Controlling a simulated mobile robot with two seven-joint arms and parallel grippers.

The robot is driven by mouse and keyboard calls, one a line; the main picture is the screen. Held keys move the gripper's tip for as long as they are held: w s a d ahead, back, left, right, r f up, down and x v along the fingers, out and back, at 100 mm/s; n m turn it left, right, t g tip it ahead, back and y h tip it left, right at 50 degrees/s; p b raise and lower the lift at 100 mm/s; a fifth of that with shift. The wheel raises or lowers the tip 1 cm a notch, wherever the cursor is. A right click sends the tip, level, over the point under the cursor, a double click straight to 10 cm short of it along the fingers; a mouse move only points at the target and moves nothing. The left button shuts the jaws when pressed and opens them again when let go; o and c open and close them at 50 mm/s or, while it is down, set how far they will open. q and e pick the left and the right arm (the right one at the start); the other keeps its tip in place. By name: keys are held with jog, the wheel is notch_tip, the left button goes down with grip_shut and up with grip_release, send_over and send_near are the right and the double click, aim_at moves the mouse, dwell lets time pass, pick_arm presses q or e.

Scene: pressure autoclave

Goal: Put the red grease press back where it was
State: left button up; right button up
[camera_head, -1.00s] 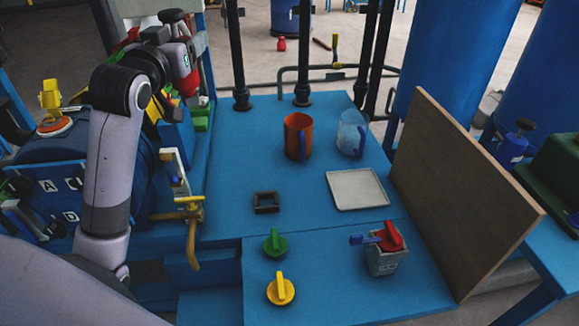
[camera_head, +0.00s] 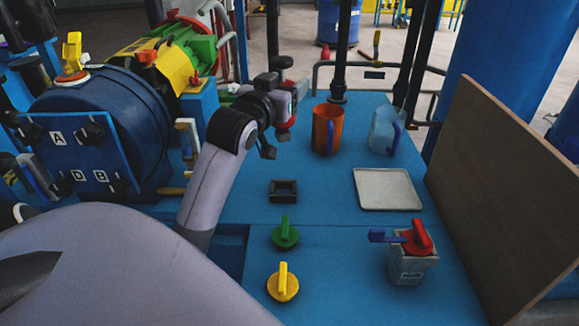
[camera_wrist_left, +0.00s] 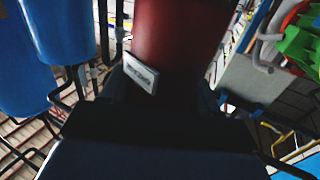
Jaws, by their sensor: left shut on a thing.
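The red grease press (camera_head: 285,127) is held by my left gripper (camera_head: 288,104) above the back left of the blue table, left of the orange jug. My wrist and hand cover most of it in the head view. In the left wrist view the press (camera_wrist_left: 180,35) is a dark red cylinder with a pale label, between the dark fingers. A small black square frame (camera_head: 283,190) sits on the table, nearer the front than the gripper. I cannot tell from these frames where the press stood before. My right gripper is not in view.
An orange jug (camera_head: 326,130) and a clear jug (camera_head: 385,131) stand at the back. A pale tray (camera_head: 387,189), green knob (camera_head: 285,234), yellow knob (camera_head: 282,284) and grey box with a red knob (camera_head: 407,268) are nearer. A brown board (camera_head: 505,190) edges the right. The blue autoclave (camera_head: 110,115) is left.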

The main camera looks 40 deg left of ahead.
aim_at(280, 134)
pick_arm(q)
notch_tip(280, 134, down, 10)
jog(key=b, duration=0.3)
jog(key=shift+r, duration=0.1)
notch_tip(280, 134, down, 6)
jog(key=b, duration=0.2)
jog(key=shift+b, duration=0.35)
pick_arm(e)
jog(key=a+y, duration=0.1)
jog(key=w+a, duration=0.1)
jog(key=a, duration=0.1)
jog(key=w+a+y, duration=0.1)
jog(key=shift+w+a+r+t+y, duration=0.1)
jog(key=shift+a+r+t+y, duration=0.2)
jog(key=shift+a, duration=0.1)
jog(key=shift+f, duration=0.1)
pick_arm(q)
jog(key=o, duration=1.6)
jog(key=shift+f, duration=0.3)
jog(key=shift+c, duration=0.2)
jog(key=p+v, duration=0.2)
jog(key=v, duration=1)
jog(key=shift+r, duration=0.2)
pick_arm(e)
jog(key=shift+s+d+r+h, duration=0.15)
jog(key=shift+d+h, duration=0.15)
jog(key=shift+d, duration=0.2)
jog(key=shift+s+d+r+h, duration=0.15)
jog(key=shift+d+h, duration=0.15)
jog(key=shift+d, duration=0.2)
